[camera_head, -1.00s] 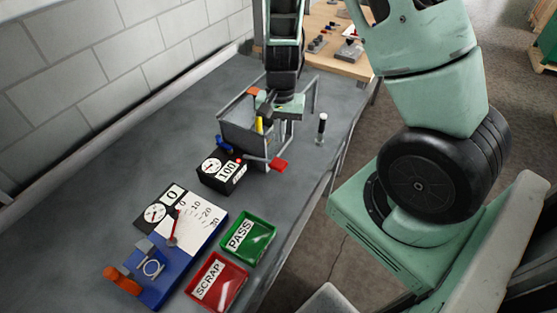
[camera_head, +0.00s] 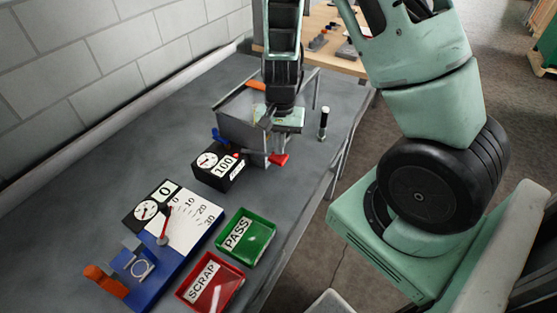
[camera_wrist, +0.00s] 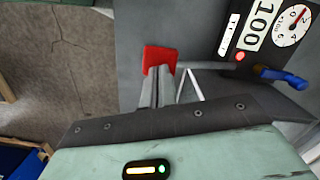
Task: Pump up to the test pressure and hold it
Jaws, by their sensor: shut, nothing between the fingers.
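The grey metal box (camera_head: 240,136) of the pump stands on the bench, with a red pad (camera_head: 279,159) at its front right. The black gauge box (camera_head: 214,178) reads 100; in the wrist view its display (camera_wrist: 257,24) also reads 100, beside a round dial (camera_wrist: 293,25) and a red lamp (camera_wrist: 240,57). A blue lever (camera_head: 219,136) sticks up behind it and also shows in the wrist view (camera_wrist: 285,77). My gripper (camera_wrist: 160,82) is shut and empty, its fingertips close to the red pad (camera_wrist: 160,56); I cannot tell whether they touch.
A blue fixture (camera_head: 150,276) with a white scale plate, a 0 display and an orange handle (camera_head: 105,281) lies at the front left. Beside it are a green PASS tray (camera_head: 262,238) and a red SCRAP tray (camera_head: 228,288).

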